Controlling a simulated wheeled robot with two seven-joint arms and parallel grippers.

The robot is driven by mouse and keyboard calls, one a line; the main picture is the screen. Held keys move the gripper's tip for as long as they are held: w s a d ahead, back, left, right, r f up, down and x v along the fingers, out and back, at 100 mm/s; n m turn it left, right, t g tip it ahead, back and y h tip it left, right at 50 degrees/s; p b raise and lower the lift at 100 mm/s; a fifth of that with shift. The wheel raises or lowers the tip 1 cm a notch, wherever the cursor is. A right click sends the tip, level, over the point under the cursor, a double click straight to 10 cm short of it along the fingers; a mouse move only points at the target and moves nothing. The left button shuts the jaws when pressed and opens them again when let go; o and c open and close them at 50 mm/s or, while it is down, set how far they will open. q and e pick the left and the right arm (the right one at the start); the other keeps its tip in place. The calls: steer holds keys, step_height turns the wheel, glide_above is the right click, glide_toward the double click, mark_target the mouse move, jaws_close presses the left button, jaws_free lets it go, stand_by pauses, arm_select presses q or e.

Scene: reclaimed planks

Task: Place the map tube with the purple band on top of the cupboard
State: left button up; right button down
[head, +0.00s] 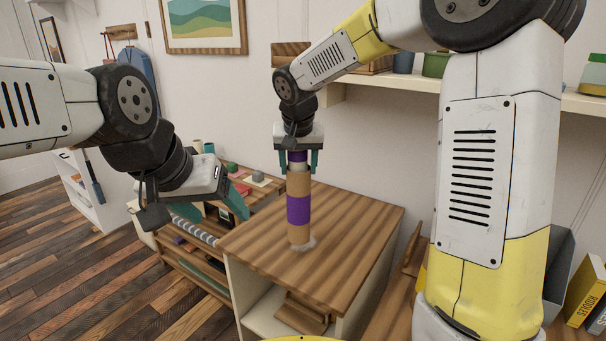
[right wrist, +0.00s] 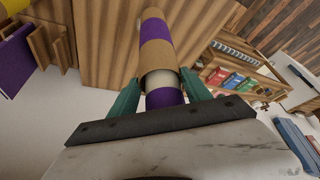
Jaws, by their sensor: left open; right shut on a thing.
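The map tube (head: 299,184) is brown cardboard with a wide purple band and a purple top end. It stands upright, its lower end at the wooden top of the cupboard (head: 350,225). Whether it bears fully on the top I cannot tell. My right gripper (head: 298,163) points down and is shut on the tube near its upper end. In the right wrist view the tube (right wrist: 157,45) runs away from between the teal fingers (right wrist: 157,92). My left gripper (head: 213,212) is open and empty, left of the cupboard.
A low shelf unit (head: 190,262) with small items stands left of the cupboard. A wall shelf (head: 400,85) with pots is behind on the right. The cupboard top around the tube is clear.

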steer(key=w, duration=0.2)
steer(key=w+d, duration=0.1)
steer(key=shift+w+f, duration=0.15)
steer(key=shift+w, duration=0.2)
steer(key=shift+f, duration=1.85)
steer(key=shift+c, duration=2.4)
jaws_free()
